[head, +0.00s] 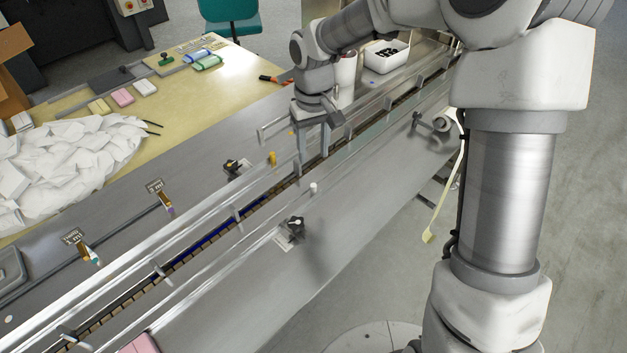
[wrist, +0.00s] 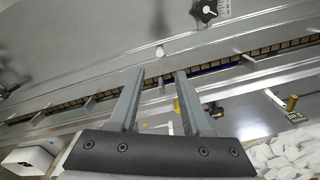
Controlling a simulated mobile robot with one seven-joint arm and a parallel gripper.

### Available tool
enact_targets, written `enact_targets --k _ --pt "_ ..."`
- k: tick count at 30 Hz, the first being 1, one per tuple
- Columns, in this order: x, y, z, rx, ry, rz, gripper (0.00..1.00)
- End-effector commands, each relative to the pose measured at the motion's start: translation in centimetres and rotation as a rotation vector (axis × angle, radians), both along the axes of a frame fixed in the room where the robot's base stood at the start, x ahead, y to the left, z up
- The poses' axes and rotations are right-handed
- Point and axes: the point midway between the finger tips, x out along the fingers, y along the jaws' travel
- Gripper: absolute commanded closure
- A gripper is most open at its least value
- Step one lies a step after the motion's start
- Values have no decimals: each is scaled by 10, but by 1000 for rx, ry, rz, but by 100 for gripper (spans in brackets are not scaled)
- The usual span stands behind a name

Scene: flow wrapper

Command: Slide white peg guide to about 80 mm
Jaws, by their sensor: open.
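The white peg (head: 313,187) stands upright on the guide rail on the right side of the conveyor channel in the head view. It also shows in the wrist view as a small white peg (wrist: 160,51), just beyond my fingertips and roughly between them. My gripper (head: 312,150) is open and points down over the channel, behind the peg in the head view. In the wrist view the two fingers of my gripper (wrist: 160,75) are apart with nothing between them. I cannot read the guide's distance from any scale.
A yellow peg (head: 272,158) stands on the opposite rail. A black knob with a white pointer (head: 295,228) sits on the right deck, and another black knob (head: 232,166) on the left deck. Crossbars span the channel. White packets (head: 70,165) lie heaped at left.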

Motion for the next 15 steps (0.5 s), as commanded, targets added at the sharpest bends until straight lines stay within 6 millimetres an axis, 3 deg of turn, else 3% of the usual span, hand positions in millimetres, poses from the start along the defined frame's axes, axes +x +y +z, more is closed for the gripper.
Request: enact_targets --k 9,15 --pt "-1 0 -70 0 3 0 52" --pt "0 0 -96 0 1 1 52"
